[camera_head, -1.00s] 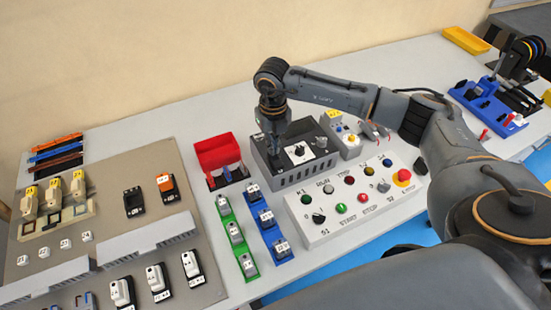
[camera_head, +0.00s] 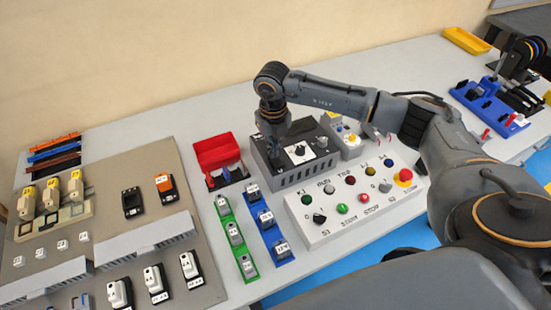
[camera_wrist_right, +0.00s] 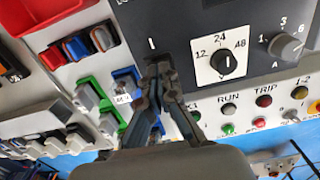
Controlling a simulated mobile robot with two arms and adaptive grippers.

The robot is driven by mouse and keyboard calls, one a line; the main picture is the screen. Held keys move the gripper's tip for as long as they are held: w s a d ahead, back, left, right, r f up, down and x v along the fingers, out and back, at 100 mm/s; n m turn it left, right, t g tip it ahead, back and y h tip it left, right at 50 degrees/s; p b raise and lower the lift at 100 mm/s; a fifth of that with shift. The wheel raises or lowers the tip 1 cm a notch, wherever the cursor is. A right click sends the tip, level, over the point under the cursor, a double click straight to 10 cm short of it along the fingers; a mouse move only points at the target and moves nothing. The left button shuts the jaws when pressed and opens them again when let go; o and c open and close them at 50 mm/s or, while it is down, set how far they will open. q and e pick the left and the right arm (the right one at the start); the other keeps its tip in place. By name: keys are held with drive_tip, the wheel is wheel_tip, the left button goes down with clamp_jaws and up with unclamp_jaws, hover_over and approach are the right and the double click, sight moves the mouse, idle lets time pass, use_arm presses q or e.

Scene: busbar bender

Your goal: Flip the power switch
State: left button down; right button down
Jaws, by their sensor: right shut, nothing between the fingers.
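The dark grey power supply box (camera_head: 298,178) stands at the back middle of the table. In the right wrist view its front panel (camera_wrist_right: 180,20) carries a white "I" mark, a knob on a white 12-24-48 plate (camera_wrist_right: 224,62) and a second grey knob (camera_wrist_right: 286,46). My right gripper (camera_head: 274,152) points down at the left part of this panel. In the right wrist view its fingertips (camera_wrist_right: 160,70) are together just below the "I" mark, with nothing between them. They cover the spot there, so the power switch and its position are hidden. I cannot tell whether they touch it. My left gripper is not in view.
A white control panel (camera_head: 325,232) with coloured buttons lies in front of the box. A red bin (camera_head: 215,150) and green (camera_head: 222,203) and blue (camera_head: 250,190) rails are to the left. A grey unit (camera_head: 352,138) stands close on the right.

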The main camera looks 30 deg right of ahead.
drive_tip(key=shift+r+p, duration=2.15)
drive_tip(key=shift+r, duration=1.3)
